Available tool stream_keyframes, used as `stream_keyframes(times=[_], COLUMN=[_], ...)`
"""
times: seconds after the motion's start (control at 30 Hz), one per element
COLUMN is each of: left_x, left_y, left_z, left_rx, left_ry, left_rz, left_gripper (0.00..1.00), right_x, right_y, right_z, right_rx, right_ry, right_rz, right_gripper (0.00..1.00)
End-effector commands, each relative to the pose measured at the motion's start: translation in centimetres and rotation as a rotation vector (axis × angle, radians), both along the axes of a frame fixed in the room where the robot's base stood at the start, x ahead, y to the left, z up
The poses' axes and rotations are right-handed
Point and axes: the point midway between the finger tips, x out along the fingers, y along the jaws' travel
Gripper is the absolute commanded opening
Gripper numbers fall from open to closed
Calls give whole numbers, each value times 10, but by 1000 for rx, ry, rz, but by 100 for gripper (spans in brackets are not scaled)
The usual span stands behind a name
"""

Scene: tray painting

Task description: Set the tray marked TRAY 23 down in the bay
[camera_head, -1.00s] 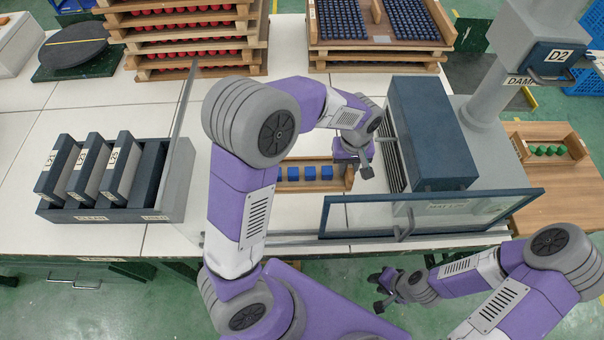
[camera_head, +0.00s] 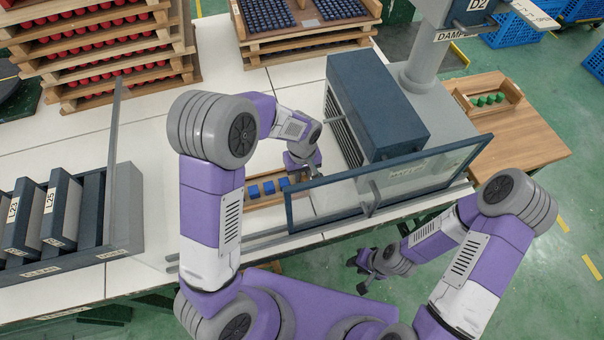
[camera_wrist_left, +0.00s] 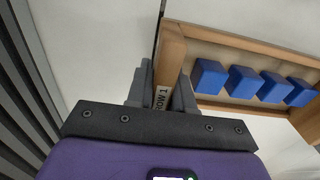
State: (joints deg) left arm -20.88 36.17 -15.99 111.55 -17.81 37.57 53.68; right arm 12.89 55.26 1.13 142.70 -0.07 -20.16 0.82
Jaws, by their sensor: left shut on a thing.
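A small wooden tray (camera_head: 262,201) with several blue blocks lies at the middle of the white table. My left gripper (camera_head: 303,168) is shut on its right end wall, left of a blue-topped machine. In the left wrist view my left gripper (camera_wrist_left: 163,88) straddles the wooden end wall, and the tray's long side (camera_wrist_left: 232,40) runs off to the right. A label on the wall is partly hidden, so I cannot read TRAY 23. I cannot tell which place is the bay. My right gripper (camera_head: 358,272) is open and empty in front of the table.
The blue-topped machine (camera_head: 375,105) has a slatted side facing the tray. A blue-framed clear panel (camera_head: 390,187) stands along the front. Stacked red-filled trays (camera_head: 100,45) stand behind. A green-block tray (camera_head: 490,98) is at right.

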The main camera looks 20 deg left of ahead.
Motion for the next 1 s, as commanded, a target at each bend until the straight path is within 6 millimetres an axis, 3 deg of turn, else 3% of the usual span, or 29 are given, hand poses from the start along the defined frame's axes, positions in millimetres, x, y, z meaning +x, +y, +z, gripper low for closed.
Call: stream_keyframes(times=[0.13, 0.17, 0.33, 0.67, 0.77, 1.0], left_x=[0, 0, 0, 0, 1, 1], left_y=[0, 0, 0, 0, 0, -1], left_z=[-2, -3, -2, 2, 14, 66], left_rx=[0, 0, 0, 0, -1, -2], left_ry=[0, 0, 0, 0, -3, -5], left_rz=[0, 0, 0, 0, 1, 1], left_gripper=[0, 23, 47, 47, 47, 47], right_x=[0, 0, 0, 0, 0, 0], right_y=[0, 0, 0, 0, 0, 0], right_z=[-2, -2, -1, 1, 5, 20], right_rx=[0, 0, 0, 0, 0, 0], right_ry=[0, 0, 0, 0, 0, 0], right_rz=[0, 0, 0, 0, 0, 0], right_gripper=[34, 34, 34, 34, 34, 34])
